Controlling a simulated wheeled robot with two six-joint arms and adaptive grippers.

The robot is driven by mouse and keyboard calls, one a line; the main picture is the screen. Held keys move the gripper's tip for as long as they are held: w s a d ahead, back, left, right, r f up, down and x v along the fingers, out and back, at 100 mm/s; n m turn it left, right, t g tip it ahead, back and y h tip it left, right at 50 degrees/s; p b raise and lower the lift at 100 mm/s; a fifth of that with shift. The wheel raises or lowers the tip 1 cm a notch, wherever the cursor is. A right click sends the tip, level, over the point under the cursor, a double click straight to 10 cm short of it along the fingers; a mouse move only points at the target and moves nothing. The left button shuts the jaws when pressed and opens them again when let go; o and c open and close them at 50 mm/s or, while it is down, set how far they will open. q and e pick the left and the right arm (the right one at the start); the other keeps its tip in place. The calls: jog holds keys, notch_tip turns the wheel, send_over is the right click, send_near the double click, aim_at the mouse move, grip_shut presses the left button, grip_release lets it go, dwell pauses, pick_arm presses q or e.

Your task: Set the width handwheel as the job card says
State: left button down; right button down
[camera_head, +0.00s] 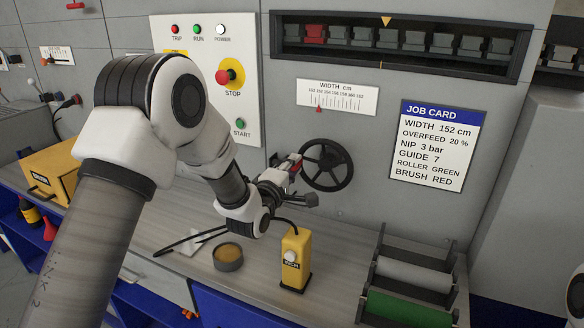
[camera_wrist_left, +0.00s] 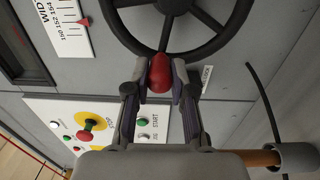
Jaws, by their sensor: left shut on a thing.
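The black width handwheel (camera_head: 326,165) is on the grey panel; its rim and spokes fill the top of the left wrist view (camera_wrist_left: 222,42). My left gripper (camera_head: 292,168) is at the wheel's left side. In the left wrist view its fingers (camera_wrist_left: 160,80) are shut on the wheel's red knob (camera_wrist_left: 159,74). The width scale (camera_head: 337,97) is above the wheel. Its red pointer (camera_head: 319,108) stands near the low end, close to 152; the exact reading is too small to tell. The job card (camera_head: 436,144) reads width 152 cm. My right gripper is out of view.
A control box (camera_head: 247,100) with a red stop knob is left of the wheel. On the bench stand a yellow block-shaped device (camera_head: 295,260), a round tin (camera_head: 228,258) and a rack with grey and green rollers (camera_head: 408,308). A dark cable lies near the tin.

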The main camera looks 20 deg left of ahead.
pick_arm(q)
jog(key=c, duration=1.3)
grip_release()
jog(key=o, duration=0.3)
jog(key=shift+w+d, duration=0.15)
jog(key=shift+w+f, duration=0.1)
jog(key=shift+w, duration=0.05)
jog(key=shift+s, duration=0.3)
jog(key=s, duration=1.1)
jog(key=shift+s+a+f, duration=0.2)
